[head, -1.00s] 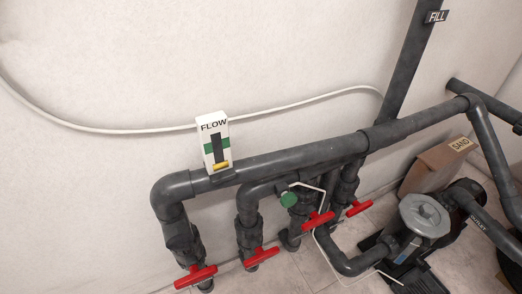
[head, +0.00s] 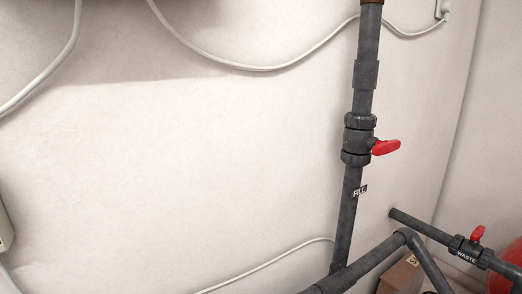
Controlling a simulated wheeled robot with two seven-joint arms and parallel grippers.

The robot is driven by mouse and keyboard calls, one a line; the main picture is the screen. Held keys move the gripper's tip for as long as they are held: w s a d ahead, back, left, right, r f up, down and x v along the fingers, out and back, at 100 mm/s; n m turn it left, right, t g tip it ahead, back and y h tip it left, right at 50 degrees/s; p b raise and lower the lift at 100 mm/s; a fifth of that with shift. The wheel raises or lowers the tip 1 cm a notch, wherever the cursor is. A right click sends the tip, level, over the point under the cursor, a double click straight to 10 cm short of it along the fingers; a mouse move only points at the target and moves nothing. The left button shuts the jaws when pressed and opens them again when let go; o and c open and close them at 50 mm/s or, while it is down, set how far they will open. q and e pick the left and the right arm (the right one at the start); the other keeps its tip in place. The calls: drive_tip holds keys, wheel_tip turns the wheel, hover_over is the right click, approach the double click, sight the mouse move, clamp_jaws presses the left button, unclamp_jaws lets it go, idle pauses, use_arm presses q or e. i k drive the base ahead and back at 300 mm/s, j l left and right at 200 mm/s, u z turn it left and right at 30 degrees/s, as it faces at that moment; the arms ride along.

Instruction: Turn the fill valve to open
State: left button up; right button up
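The fill valve (head: 358,139) sits on the upright dark grey pipe at right of centre in the head view. Its red handle (head: 385,147) sticks out to the right, across the line of the pipe. Neither of my grippers is in view.
A second valve marked WASTE (head: 468,249) with a red handle is at lower right, beside a red round thing (head: 506,268). A cardboard box (head: 401,274) is at the bottom. White cables (head: 262,68) run along the pale wall. The space left of the fill pipe is clear.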

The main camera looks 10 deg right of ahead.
sight(381, 148)
drive_tip(key=z, duration=1.25)
